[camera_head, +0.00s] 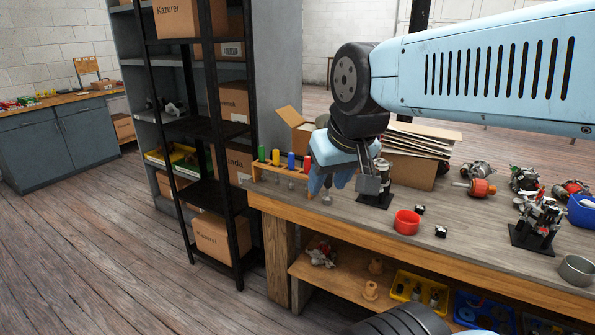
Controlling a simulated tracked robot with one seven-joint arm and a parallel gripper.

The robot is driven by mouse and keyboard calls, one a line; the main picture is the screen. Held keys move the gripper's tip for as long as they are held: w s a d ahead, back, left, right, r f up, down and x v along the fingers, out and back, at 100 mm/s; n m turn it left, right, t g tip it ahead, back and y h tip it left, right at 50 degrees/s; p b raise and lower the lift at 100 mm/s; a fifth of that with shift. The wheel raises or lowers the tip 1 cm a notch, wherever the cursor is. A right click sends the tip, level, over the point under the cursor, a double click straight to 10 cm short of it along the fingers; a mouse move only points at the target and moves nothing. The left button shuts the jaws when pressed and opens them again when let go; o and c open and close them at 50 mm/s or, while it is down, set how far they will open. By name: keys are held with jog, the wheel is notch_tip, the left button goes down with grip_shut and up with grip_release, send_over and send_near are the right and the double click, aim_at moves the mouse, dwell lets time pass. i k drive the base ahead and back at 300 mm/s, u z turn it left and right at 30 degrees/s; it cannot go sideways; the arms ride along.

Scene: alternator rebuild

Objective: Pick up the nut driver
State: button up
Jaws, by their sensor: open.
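Several tools with coloured handles stand upright in a wooden rack (270,176) at the left end of the workbench. From left to right their handles are green (261,154), yellow (275,157), blue (291,161) and red (307,163). I cannot tell from this view which one is the nut driver. My gripper (345,183) is open and points down above the bench, just right of the red handle. It partly hides the bench and the parts behind it. I see nothing held in it.
A part on a black stand (375,199) is close to my gripper on the right. Alternator parts (538,218) crowd the right side. Cardboard boxes (410,170) and a black shelf rack (215,130) stand nearby.

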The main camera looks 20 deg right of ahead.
aim_at(307, 159)
jog(key=z, duration=0.1)
jog(key=i, duration=0.9)
jog(key=u, duration=0.1)
